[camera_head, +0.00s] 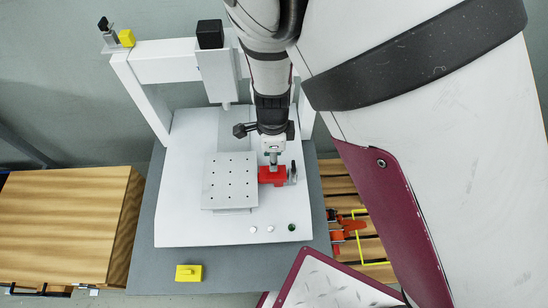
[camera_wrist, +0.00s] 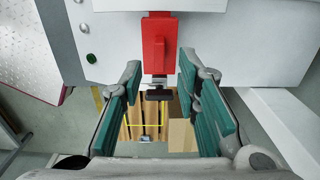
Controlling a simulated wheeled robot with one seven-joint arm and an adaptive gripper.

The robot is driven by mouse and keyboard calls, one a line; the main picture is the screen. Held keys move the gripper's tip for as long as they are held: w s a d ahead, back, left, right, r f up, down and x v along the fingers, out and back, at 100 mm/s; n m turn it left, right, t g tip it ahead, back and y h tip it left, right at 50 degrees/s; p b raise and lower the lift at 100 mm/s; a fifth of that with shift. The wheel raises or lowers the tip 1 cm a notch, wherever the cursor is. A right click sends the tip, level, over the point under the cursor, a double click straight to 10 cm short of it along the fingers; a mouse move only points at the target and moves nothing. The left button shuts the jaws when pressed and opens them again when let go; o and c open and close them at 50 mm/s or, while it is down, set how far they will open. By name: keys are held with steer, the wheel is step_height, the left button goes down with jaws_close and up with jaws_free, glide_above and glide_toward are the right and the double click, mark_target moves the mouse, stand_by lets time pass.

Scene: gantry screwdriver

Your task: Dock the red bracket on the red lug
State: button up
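A red block (camera_head: 271,175), which looks like the red bracket, sits at the right edge of the perforated plate on the white machine bed. It also shows at the top centre of the wrist view (camera_wrist: 160,42), with a silver end and a dark cross-shaped handle (camera_wrist: 158,95). My gripper (camera_head: 273,155) is above the red block in the head view. In the wrist view my gripper (camera_wrist: 160,78) is open, its two fingers apart on either side of the handle end. I cannot tell contact or height. I cannot make out a separate red lug.
The gantry (camera_head: 165,62) stands behind the perforated plate (camera_head: 229,182), its spindle (camera_head: 217,75) close to my arm. A yellow block (camera_head: 189,273) lies on the grey table front. Orange-red items (camera_head: 347,226) lie right, over wooden slats. A wooden box (camera_head: 65,225) stands left.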

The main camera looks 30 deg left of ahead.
step_height(320, 180, up, 8)
steer(key=p, duration=0.2)
steer(key=d+r+n+y, duration=0.2)
steer(key=d+r+n, duration=0.3)
steer(key=d+r, duration=1.4)
steer(key=s+d+r+n+t+h, duration=0.1)
steer(key=s+d+r+n, duration=0.2)
steer(key=s+d, duration=0.4)
steer(key=s+d+r+n+h, duration=0.1)
steer(key=s+d+r+n, duration=0.2)
steer(key=s+d, duration=0.4)
steer(key=d, duration=0.4)
steer(key=shift+s+d+n+t, duration=0.3)
steer(key=shift+s+d+t, duration=0.05)
steer(key=shift+t, duration=0.05)
steer(key=shift+r, duration=0.15)
